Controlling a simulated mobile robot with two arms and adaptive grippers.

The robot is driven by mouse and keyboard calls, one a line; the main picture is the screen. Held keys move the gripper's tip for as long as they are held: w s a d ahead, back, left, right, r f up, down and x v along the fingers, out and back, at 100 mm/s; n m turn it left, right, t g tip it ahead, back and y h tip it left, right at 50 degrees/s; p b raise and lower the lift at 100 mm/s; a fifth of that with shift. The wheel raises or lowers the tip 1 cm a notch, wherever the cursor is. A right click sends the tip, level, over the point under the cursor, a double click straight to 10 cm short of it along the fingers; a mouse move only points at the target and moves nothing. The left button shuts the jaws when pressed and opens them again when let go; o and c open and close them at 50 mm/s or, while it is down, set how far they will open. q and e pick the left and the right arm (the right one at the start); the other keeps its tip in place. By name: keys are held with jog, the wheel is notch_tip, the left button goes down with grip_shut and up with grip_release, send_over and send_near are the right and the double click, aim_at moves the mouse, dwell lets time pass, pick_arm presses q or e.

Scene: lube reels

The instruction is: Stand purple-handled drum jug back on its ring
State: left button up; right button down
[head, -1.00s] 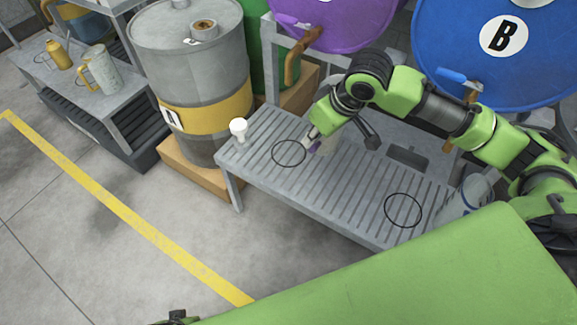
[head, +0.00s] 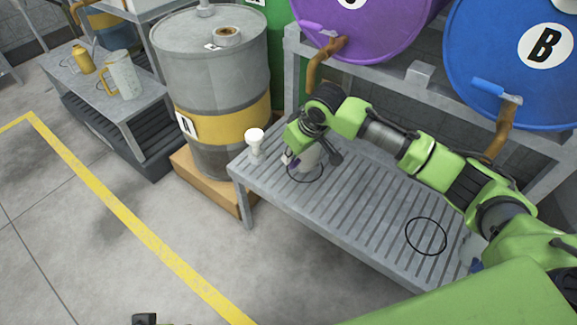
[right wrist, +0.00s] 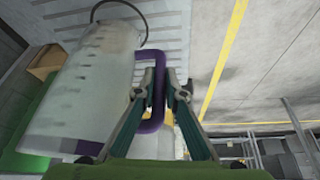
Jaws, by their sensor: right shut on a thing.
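The purple-handled drum jug (head: 311,156) is a translucent, pale jug at the left end of the slatted bench, partly hidden behind my right gripper (head: 290,160). In the right wrist view the jug (right wrist: 85,85) fills the left side, and the right fingers (right wrist: 162,75) are shut on its purple handle (right wrist: 153,115). The jug looks about upright, by the left black ring (head: 306,180). Part of that ring (right wrist: 120,4) shows past its base in the wrist view. I cannot tell whether the base touches the bench. A dark piece at the bottom edge may be my left gripper (head: 145,319).
A white cup-like item (head: 255,143) stands left of the ring. A second ring (head: 426,236) is empty; a pale jug (head: 466,252) sits partly hidden at the bench's right end. Purple (head: 365,25) and blue (head: 510,60) drums lie behind, with taps overhanging the bench.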

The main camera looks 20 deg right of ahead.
pick_arm(q)
jog(key=shift+s+r+b, duration=0.25)
jog(key=shift+b, duration=0.5)
pick_arm(e)
jog(key=x, duration=0.4)
jog(key=shift+s+f, duration=0.25)
pick_arm(q)
jog(key=shift+r, duration=0.15)
pick_arm(e)
jog(key=shift+f, duration=0.15)
jog(key=c, duration=2.1)
grip_release()
